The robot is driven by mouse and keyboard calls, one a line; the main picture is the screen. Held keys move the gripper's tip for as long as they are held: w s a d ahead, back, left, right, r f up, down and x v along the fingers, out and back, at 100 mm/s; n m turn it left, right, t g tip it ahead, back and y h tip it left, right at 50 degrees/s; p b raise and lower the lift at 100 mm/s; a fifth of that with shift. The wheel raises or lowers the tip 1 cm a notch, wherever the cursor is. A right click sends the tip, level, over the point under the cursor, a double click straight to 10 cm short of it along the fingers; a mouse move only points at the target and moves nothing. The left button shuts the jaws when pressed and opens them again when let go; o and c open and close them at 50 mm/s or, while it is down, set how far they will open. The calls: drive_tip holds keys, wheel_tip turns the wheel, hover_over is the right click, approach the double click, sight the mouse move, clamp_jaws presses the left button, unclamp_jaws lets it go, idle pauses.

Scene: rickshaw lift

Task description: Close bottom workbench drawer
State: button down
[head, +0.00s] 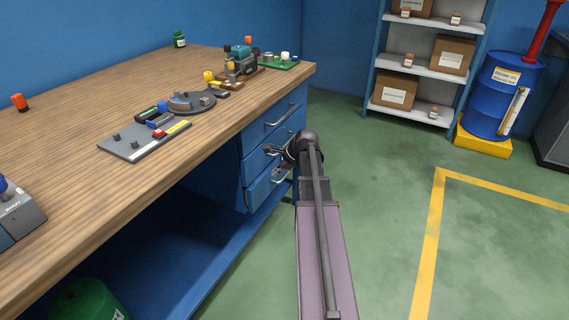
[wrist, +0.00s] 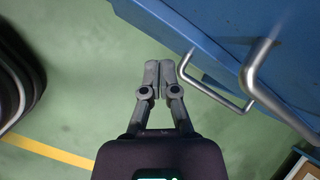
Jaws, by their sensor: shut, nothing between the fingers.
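The bottom drawer (head: 262,191) is the lowest of three blue drawers under the right end of the workbench (head: 140,170). Its front appears to stand slightly out from the drawers above, though the gap is hard to judge. Its metal handle (head: 282,177) shows below my gripper (head: 276,150), which is in front of the drawer stack and partly covers the middle drawer. In the wrist view my gripper (wrist: 158,80) has its fingertips together and empty. A handle (wrist: 215,90), seemingly the bottom drawer's, lies just right of the fingertips, apart from them in the picture.
A second, nearer handle (wrist: 262,75) sticks out at the right in the wrist view. The benchtop holds a round fixture (head: 190,102), a grey plate and small parts. Shelves (head: 425,70) and a blue barrel (head: 503,90) stand at the back. The green floor right of the bench is open.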

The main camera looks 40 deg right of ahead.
drive_tip(key=s+d+r+m+t, duration=0.2)
drive_tip(key=d+m, duration=0.5)
drive_tip(key=d, duration=0.7)
drive_tip(key=shift+s+d+m, duration=0.15)
drive_tip(key=shift+s+m, duration=0.15)
drive_tip(key=shift+s, duration=0.15)
drive_tip(key=shift+w+f, duration=0.1)
drive_tip(key=w+a+f+b, duration=0.4)
drive_tip(key=w+f+b, duration=0.2)
drive_tip(key=w, duration=0.4)
drive_tip(key=shift+a+f+b, duration=0.15)
drive_tip(key=shift+f+b, duration=0.25)
drive_tip(key=shift+b, duration=0.15)
drive_tip(key=shift+w+a, duration=0.25)
drive_tip(key=shift+w, duration=0.35)
drive_tip(key=shift+w+a, duration=0.2)
drive_tip(key=shift+w, duration=0.35)
